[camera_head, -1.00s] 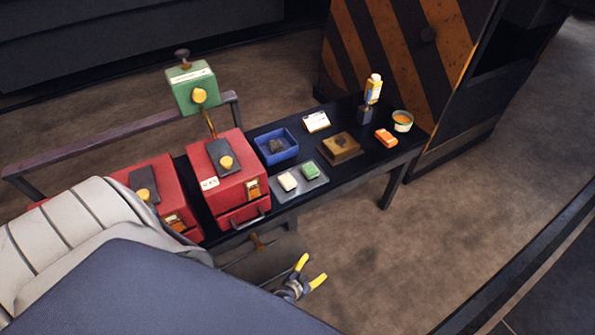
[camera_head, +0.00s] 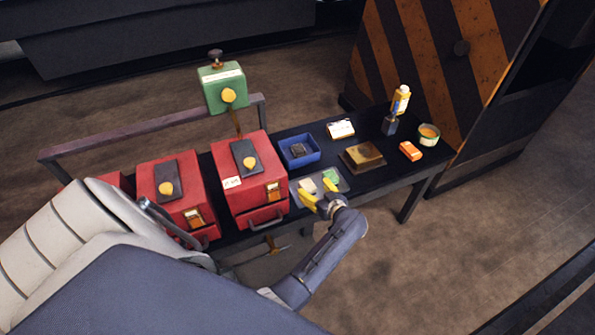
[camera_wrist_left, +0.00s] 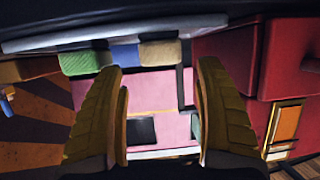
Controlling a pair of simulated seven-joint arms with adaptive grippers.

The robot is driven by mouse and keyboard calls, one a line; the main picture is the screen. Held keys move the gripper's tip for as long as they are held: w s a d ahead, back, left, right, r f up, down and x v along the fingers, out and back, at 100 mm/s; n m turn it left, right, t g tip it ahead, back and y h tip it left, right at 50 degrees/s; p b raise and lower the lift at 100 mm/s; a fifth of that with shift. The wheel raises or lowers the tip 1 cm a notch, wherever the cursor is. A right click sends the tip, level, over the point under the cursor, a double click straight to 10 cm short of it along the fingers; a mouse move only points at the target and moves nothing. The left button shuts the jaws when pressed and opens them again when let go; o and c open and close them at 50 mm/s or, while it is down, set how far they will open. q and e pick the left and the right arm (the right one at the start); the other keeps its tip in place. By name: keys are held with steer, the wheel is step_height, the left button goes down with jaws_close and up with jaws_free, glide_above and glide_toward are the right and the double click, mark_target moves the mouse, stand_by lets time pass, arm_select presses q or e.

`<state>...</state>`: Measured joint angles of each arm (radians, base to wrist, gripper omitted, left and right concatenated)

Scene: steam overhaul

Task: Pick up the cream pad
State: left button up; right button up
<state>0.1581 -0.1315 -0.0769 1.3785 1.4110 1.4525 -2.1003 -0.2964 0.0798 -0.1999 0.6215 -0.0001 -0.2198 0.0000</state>
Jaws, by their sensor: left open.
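The cream pad (camera_head: 307,185) lies on a small grey tray (camera_head: 346,185) at the front edge of the dark bench, left of the green pad (camera_head: 331,176). My left gripper (camera_head: 314,187) has its two yellow fingers apart at the tray, right by the cream pad, and partly covers it. Nothing shows held between the fingers. In the left wrist view the open fingers (camera_wrist_left: 160,105) frame a pinkish, shiny surface; small blocks show beyond them, and I cannot tell surely which is the cream pad. Contact with the pad cannot be told. My right gripper is not in view.
A red box (camera_head: 248,185) stands close left of the tray.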

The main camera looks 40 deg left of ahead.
mark_target(309, 186)
arm_select(q)
steer(key=shift+a+f, duration=0.3)
steer(key=shift+x, duration=2.1)
steer(key=shift+f, duration=0.1)
steer(key=shift+c, duration=0.4)
steer(key=c, duration=1.3)
